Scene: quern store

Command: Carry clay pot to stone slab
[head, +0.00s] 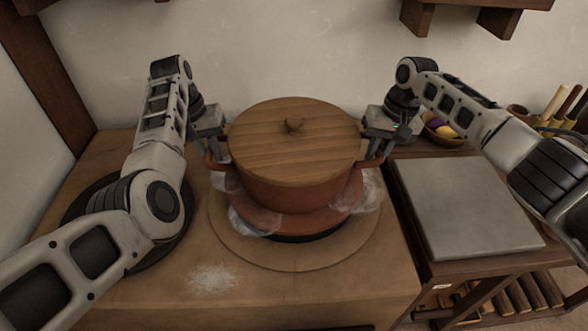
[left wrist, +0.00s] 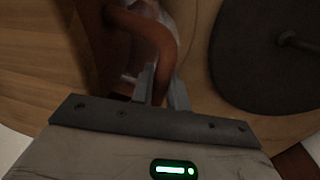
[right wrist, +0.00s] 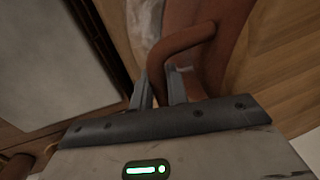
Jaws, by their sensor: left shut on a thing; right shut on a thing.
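The clay pot (head: 295,190) is reddish-brown with a round wooden lid (head: 260,140). My left gripper (head: 213,150) is shut on the pot's left handle, which also shows in the left wrist view (left wrist: 160,35). My right gripper (head: 377,145) is shut on the right handle, seen in the right wrist view (right wrist: 185,42). The grey stone slab (head: 465,205) lies flat and bare on a wooden stand to the right of the counter.
A dark round plate (head: 178,235) lies on the counter at left, partly behind my left arm. A bowl with colourful contents (head: 440,130) and upright wooden-handled tools (head: 558,100) stand behind the slab. White powder (head: 212,278) marks the counter front. Wall shelf brackets (head: 498,20) hang above.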

